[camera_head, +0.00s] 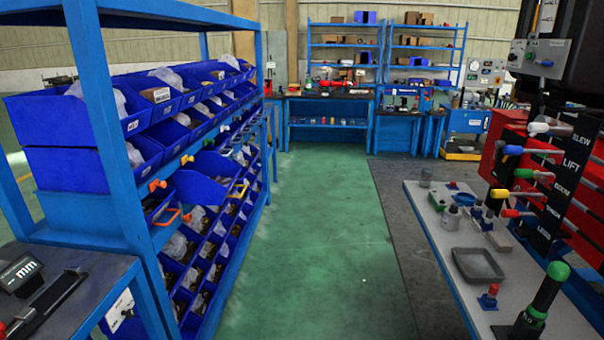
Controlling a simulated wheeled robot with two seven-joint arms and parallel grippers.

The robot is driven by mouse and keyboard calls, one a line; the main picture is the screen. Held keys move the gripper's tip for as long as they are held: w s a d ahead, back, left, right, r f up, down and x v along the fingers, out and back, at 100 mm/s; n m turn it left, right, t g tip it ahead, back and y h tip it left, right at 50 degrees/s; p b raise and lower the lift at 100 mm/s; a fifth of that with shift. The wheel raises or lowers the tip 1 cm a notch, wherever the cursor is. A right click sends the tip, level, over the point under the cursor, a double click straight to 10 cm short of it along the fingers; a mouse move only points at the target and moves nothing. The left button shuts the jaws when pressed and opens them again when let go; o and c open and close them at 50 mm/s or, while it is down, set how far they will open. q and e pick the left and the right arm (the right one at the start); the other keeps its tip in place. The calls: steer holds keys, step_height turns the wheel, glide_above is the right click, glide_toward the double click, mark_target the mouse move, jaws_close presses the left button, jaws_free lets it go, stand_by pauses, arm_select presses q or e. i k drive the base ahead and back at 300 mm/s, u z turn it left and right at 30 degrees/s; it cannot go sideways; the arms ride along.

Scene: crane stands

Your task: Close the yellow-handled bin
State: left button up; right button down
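A blue rack (110,150) on the left holds rows of blue bins. An orange handle (167,216) shows nearer, below an opening with dark contents. How far the yellow-handled bin stands open is too small to tell. Neither of my grippers is in view.
The green floor aisle (305,220) is clear. A grey table (29,293) stands at the near left. On the right, a bench (450,230) carries a tray (478,265), beside a red panel with colored levers (515,150). Workbenches and shelves stand at the back.

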mark_target(209, 180)
steer(key=u, duration=0.15)
steer(key=i, duration=1)
steer(key=u, duration=0.65)
